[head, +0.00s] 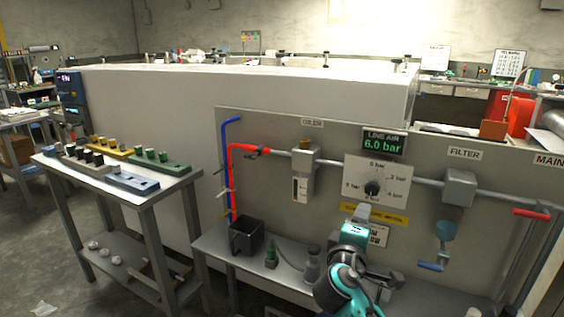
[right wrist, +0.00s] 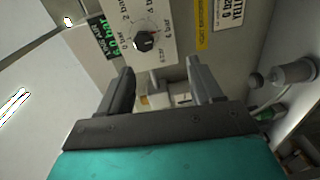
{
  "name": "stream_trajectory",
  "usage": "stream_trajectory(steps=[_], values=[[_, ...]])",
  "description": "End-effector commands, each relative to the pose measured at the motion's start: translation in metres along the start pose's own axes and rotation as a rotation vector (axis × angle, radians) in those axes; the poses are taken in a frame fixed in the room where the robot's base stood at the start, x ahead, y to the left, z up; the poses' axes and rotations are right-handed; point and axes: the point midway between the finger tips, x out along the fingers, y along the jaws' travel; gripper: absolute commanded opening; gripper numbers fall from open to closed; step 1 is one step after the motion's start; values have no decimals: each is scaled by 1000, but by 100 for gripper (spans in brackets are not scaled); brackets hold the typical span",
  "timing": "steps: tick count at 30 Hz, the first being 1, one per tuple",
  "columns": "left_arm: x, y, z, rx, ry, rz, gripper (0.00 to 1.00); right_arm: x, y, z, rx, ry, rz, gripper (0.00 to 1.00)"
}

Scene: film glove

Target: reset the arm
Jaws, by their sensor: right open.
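My right arm stands in front of the grey panel (head: 270,150) in the head view. Its gripper (head: 362,215) is just below the regulator dial plate (head: 391,180). In the right wrist view the two fingers of my right gripper (right wrist: 160,82) are spread apart with nothing held between them. The black dial knob (right wrist: 146,41) lies beyond the fingertips, apart from them. The knob (head: 372,188) also shows above the gripper in the head view. The green display (head: 384,142) above the plate reads 6.0 bar. My left gripper is not in view.
A bench with a black bin (head: 246,237), a small green fitting (head: 271,258) and a grey bottle (head: 312,265) runs below the panel. The filter (head: 459,188) and a red-handled valve (head: 532,214) are to the right. A table with coloured blocks (head: 128,180) stands left.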

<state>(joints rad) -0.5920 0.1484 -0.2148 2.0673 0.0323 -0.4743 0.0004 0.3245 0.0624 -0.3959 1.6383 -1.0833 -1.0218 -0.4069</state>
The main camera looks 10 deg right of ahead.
Motion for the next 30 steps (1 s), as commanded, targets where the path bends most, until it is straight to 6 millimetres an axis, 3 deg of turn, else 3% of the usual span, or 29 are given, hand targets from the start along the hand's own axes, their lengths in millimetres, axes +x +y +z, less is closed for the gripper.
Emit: stream_trajectory(steps=[5, 9, 12, 18, 21, 25, 30], values=[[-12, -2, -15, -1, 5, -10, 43, -39, -79, 15, 177, 129, -261, 65], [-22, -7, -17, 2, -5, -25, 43, -93, -134, 34, 408, 205, -489, 65], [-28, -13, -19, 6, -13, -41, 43, -136, -160, 51, 594, 222, -635, 65], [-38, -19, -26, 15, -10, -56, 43, -209, -176, 86, 945, 185, -835, 65], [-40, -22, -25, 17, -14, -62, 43, -231, -176, 99, 1067, 156, -884, 65], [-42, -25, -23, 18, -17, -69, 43, -244, -175, 108, 1152, 133, -911, 65], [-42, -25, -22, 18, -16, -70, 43, -246, -175, 108, 1164, 130, -913, 65]])
